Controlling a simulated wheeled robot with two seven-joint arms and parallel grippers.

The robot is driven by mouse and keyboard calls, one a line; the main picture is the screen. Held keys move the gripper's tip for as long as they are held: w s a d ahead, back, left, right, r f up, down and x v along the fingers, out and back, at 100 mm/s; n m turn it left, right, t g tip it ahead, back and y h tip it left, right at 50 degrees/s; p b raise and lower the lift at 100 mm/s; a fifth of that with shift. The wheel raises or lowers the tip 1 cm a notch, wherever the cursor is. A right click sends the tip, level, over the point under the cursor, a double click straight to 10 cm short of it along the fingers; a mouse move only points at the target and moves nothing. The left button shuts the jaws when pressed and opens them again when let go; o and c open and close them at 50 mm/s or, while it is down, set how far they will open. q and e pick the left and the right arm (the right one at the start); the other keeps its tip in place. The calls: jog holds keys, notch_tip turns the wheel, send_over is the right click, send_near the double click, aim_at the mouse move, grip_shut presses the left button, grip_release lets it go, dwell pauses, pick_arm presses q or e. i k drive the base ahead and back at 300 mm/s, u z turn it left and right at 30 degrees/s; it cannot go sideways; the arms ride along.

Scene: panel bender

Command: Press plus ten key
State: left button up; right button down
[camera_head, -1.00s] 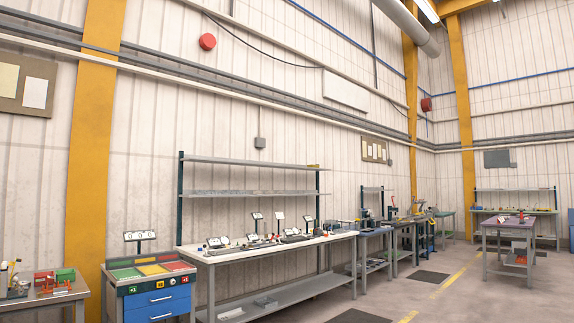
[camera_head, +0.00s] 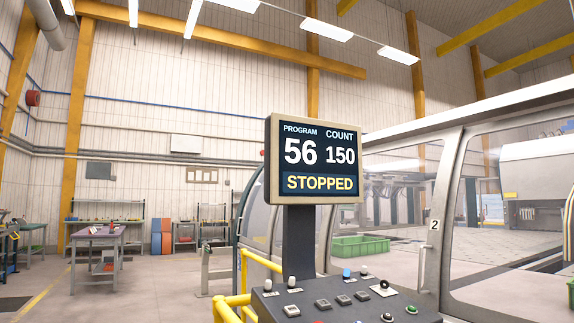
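A control console (camera_head: 345,301) with a dark sloped top stands at the bottom, right of centre, cut off by the lower edge. Several small square keys (camera_head: 322,304) sit in a row on it, with knobs and round buttons around them. The key labels are too small to read, so I cannot tell which key is plus ten. Above it a display (camera_head: 314,160) on a dark post reads PROGRAM 56, COUNT 150 and STOPPED. Neither of my grippers is in view.
Yellow railing (camera_head: 228,306) runs along the console's left side. Behind stands a glazed machine enclosure (camera_head: 448,215) with a door marked 2. A green crate (camera_head: 360,246) shows behind the glass. A work table (camera_head: 96,236) stands far left, with open floor between.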

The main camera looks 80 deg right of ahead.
aim_at(362, 295)
jog(key=z, duration=2.3)
jog(key=k, duration=0.65)
jog(key=u, duration=0.2)
jog(key=i, duration=1.6)
jog(key=z, duration=0.65)
